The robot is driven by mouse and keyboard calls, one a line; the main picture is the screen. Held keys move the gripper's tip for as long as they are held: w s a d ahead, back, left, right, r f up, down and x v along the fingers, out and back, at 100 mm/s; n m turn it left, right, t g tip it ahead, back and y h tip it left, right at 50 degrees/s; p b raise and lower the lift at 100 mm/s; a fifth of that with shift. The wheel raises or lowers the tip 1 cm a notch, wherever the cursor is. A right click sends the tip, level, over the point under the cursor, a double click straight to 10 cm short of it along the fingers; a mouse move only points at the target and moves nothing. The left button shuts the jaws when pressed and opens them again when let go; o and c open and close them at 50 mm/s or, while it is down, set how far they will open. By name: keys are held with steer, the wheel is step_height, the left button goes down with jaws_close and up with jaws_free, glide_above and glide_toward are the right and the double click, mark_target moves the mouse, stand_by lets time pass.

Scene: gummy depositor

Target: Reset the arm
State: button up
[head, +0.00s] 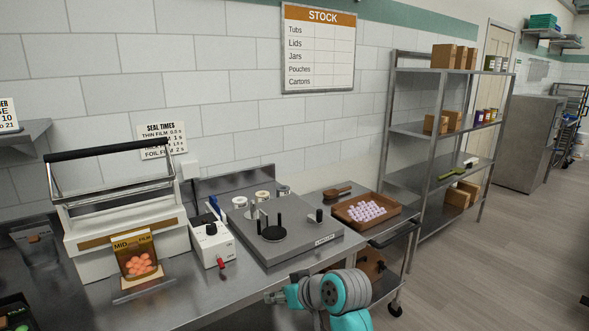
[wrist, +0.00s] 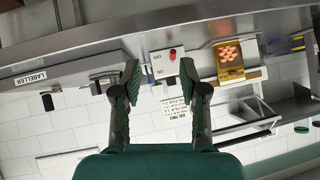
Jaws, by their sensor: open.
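My gripper (wrist: 159,72) is open and empty in the wrist view. Its two dark green fingers stand apart with a clear gap between them. The wrist picture is upside down, and a white switch box (wrist: 166,66) with a red knob shows beyond the fingertips. The fingers do not visibly touch anything. In the head view my teal and grey arm is at the bottom centre, in front of the steel counter's edge.
On the counter (head: 190,290) stand a sealer (head: 92,262) with an amber pouch (head: 137,268), the control box (head: 213,243) and the labeller (head: 310,245). A brown tray (head: 392,218) of pale sweets is to the right. A metal shelf (head: 430,133) stands behind. The floor (head: 480,270) at right is clear.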

steer(key=s+d+f+m+t+h, duration=0.1)
steer(key=s+d+f+m, duration=0.2)
steer(key=f, duration=0.5)
steer(key=s+d+f+t+h, duration=0.1)
steer(key=s+d+f, duration=0.3)
steer(key=s+f, duration=0.25)
steer(key=s+d+f+m+t+h, duration=0.1)
steer(key=s+d+f, duration=0.3)
steer(key=s, duration=0.3)
steer(key=s+d+f+m+t+h, duration=0.1)
steer(key=s+d+f, duration=0.25)
steer(key=s, duration=0.25)
steer(key=s+d+f+m+t+h, duration=0.1)
steer(key=s+d, duration=0.2)
steer(key=s, duration=0.8)
steer(key=s+d+r+t+h, duration=0.1)
steer(key=s+d+r, duration=0.1)
steer(key=s+r, duration=0.4)
steer(key=s+d+r+t+h, duration=0.1)
steer(key=s+r, duration=0.5)
steer(key=s, duration=0.9)
steer(key=shift+s+d+t, duration=0.15)
steer(key=shift+d+t, duration=0.15)
steer(key=shift+d, duration=0.4)
steer(key=shift+r, duration=0.1)
